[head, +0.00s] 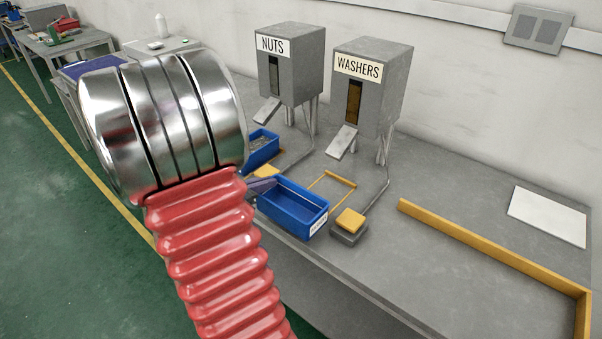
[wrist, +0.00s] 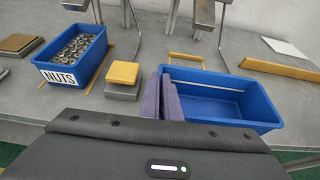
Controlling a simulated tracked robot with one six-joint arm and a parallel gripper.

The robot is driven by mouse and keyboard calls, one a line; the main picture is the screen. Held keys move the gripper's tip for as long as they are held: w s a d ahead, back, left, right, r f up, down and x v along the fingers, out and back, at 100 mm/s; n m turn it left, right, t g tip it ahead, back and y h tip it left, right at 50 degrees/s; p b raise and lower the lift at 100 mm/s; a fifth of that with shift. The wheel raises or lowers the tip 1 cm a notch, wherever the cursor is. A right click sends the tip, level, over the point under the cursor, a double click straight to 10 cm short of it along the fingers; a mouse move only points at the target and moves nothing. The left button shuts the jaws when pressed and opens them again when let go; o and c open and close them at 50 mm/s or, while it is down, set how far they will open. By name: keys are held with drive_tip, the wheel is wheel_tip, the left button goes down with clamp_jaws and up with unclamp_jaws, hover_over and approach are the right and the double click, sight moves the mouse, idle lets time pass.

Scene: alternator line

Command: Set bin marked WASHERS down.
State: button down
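An empty-looking blue bin (head: 290,212) is at the front edge of the bench, before the dispenser marked WASHERS (head: 372,85). Its white end label (head: 318,225) is too small to read. It also shows in the wrist view (wrist: 235,120), at right. My gripper (head: 262,187) is at the bin's left end wall. In the wrist view, its purple fingers (wrist: 163,97) stand close together with that wall between them, one outside and one inside the bin. I cannot tell whether the bin's underside touches the bench.
A blue bin marked NUTS (wrist: 98,55), full of nuts, stands to the left under the NUTS dispenser (head: 290,65). A yellow-topped pedal (head: 350,220) is right of the empty bin. A yellow guide (head: 335,180) lies behind it. A long yellow rail (head: 480,245) bounds clear bench at right.

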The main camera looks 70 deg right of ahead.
drive_tip(key=s+d, duration=0.5)
drive_tip(key=d, duration=0.7)
drive_tip(key=shift+s, duration=0.1)
drive_tip(key=shift+s+d+f, duration=0.1)
drive_tip(key=shift+d+f, duration=0.1)
drive_tip(key=shift+f, duration=0.7)
drive_tip(key=shift+s+d+f, duration=0.1)
drive_tip(key=shift+d+f, duration=0.1)
drive_tip(key=shift+f, duration=0.7)
drive_tip(key=c, duration=2)
unclamp_jaws()
drive_tip(key=shift+f, duration=0.1)
